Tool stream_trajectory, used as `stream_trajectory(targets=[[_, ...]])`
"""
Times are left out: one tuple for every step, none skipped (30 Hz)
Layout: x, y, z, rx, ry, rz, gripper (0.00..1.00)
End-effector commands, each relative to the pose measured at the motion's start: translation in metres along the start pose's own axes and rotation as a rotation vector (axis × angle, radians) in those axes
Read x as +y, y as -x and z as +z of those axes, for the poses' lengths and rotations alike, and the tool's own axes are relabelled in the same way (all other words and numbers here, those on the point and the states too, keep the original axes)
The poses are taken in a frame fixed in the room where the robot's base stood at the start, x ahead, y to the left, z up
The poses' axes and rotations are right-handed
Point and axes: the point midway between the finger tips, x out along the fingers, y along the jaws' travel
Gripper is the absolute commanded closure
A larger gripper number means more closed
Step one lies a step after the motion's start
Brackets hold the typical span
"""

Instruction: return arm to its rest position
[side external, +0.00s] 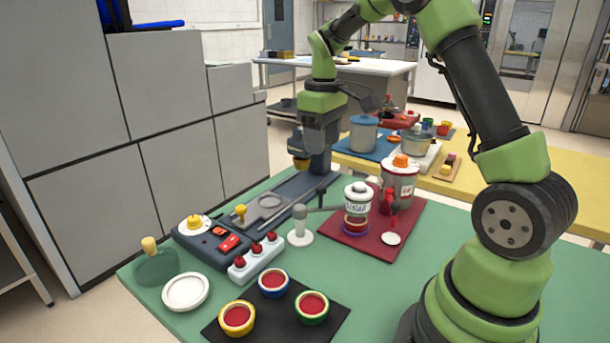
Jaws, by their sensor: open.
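My green and dark grey arm stands at the right of the green table (420,290) and arches over to the left. My gripper (314,150) points down above the far end of a long dark grey base (300,185). Its jaws are open, and I see nothing held between them. A dark post and a small dark part with a yellow band (301,163) are just below it. Whether the gripper touches them I cannot tell. The fingertips are partly lost against these dark parts.
Three red-filled cups stand on a black mat (262,325). A white dish (186,291), a control panel (210,238) and a button box (256,258) are at left.

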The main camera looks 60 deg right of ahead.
Motion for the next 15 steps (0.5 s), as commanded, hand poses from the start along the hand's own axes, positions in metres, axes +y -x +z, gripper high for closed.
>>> stream_trajectory(targets=[[-0.002,0.002,0.0,0.004,-0.001,0.0,0.5],[-0.003,0.004,0.001,0.009,-0.003,0.001,0.5],[-0.007,0.009,0.002,0.021,-0.006,0.003,0.5],[-0.011,0.014,0.003,0.034,-0.012,0.004,0.5],[-0.017,0.02,0.005,0.05,-0.019,0.005,0.5],[-0.025,0.03,0.009,0.075,-0.032,0.006,0.5],[-0.033,0.038,0.013,0.098,-0.042,0.006,0.5],[-0.041,0.047,0.017,0.122,-0.055,0.004,0.5],[-0.053,0.058,0.025,0.157,-0.072,0.0,0.5],[-0.062,0.066,0.031,0.184,-0.088,-0.006,0.5],[-0.071,0.073,0.038,0.211,-0.102,-0.011,0.5],[-0.083,0.081,0.048,0.246,-0.122,-0.022,0.5],[-0.091,0.087,0.055,0.273,-0.137,-0.03,0.5],[-0.099,0.092,0.063,0.3,-0.153,-0.042,0.5],[-0.109,0.098,0.074,0.334,-0.173,-0.057,0.5]])
